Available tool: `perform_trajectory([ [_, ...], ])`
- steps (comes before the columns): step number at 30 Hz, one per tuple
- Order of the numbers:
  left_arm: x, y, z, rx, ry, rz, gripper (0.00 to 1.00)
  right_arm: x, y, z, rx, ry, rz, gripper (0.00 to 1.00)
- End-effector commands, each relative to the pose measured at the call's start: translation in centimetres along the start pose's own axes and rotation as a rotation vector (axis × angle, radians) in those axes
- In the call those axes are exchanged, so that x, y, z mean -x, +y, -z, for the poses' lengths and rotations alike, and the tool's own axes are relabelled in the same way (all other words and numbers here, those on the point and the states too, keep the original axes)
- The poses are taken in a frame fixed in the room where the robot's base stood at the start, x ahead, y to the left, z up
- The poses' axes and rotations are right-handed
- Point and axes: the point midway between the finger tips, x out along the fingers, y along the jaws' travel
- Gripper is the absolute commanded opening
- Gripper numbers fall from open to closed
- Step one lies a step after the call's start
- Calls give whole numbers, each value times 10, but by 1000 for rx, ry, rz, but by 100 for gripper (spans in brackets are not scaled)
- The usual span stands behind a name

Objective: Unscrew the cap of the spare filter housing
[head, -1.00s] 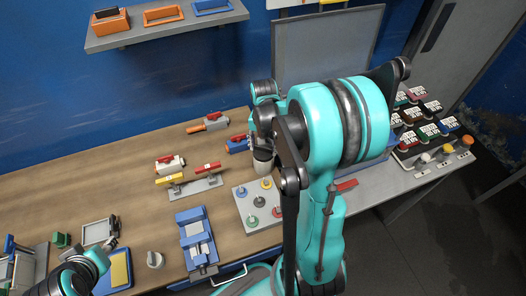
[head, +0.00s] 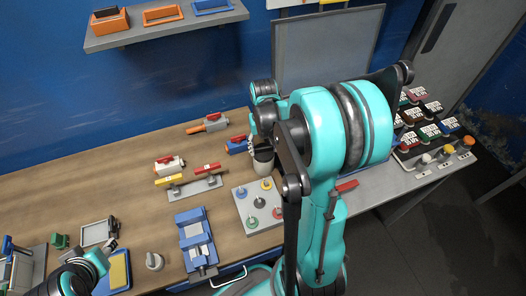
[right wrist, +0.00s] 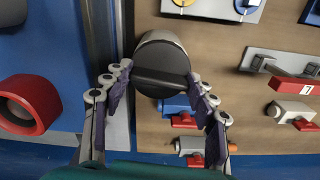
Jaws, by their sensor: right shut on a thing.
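The spare filter housing (head: 263,167) is a pale cylinder with a dark upper part, standing at the back of the bench. In the right wrist view its cap (right wrist: 160,85) is dark and round with a raised bar across it. My right gripper (right wrist: 158,82) has its fingers on both sides of the cap, shut on it. In the head view my right gripper (head: 254,146) is small and partly hidden by my arm at the housing's top. Whether the cap is clear of the housing, I cannot tell. My left gripper (head: 108,247) is at the lower left, its fingers unclear.
A grey plate with coloured knobs (head: 240,207) lies just in front of the housing. A blue valve (head: 235,147) is close on its left. A red and yellow valve rack (head: 195,188) and a blue vise (head: 196,241) stand further left. The bench between them has clear patches.

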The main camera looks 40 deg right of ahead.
Motion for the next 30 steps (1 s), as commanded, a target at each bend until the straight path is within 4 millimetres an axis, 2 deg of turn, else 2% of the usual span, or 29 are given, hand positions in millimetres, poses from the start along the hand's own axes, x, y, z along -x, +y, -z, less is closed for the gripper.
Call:
perform_trajectory([
  [5,-3,0,-2,0,0,0,40,-4,0,-4,157,-7,1,18],
  [11,0,0,0,0,0,0,40,0,0,-3,143,-6,1,18],
  [30,17,0,12,0,0,0,40,29,0,-1,141,-2,0,17],
])
